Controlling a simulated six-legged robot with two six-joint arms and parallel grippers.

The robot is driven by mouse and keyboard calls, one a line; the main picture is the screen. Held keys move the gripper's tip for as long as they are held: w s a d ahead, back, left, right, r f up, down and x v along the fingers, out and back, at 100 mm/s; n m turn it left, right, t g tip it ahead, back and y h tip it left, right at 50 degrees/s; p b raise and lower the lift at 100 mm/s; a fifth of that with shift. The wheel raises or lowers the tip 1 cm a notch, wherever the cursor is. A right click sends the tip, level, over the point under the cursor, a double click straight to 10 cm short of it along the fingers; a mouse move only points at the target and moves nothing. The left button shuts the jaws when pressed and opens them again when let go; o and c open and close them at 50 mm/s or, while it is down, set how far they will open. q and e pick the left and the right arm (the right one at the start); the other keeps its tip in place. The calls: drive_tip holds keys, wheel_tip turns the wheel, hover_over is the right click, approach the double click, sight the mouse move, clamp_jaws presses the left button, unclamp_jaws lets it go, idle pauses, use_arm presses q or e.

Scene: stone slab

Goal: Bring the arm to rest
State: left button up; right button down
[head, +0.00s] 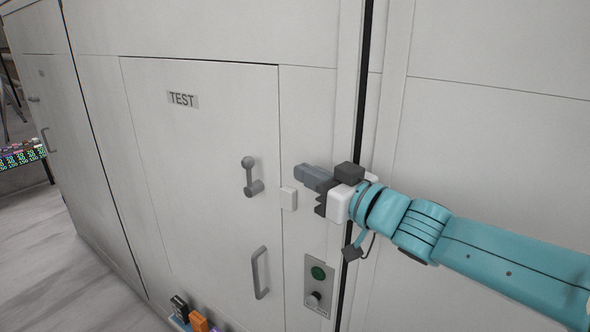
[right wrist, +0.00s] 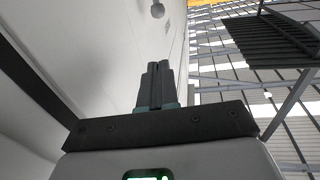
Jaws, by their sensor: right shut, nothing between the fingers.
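My right arm (head: 450,235) is teal and reaches in from the right in the head view. Its gripper (head: 308,174) is shut and empty, in front of the white cabinet, just right of the lever handle and by a small white block. In the right wrist view the two dark fingers (right wrist: 155,83) are together with nothing between them. My left gripper is not in view.
A cabinet door marked TEST (head: 200,150) has a grey lever (head: 250,176) and a pull handle (head: 260,272). A panel with a green button (head: 319,272) sits below the gripper. Small coloured items (head: 198,321) stand low down. Stairs (right wrist: 275,40) show in the right wrist view.

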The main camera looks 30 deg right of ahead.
drive_tip(key=shift+s, duration=0.15)
drive_tip(key=shift+s, duration=0.1)
idle(0.3)
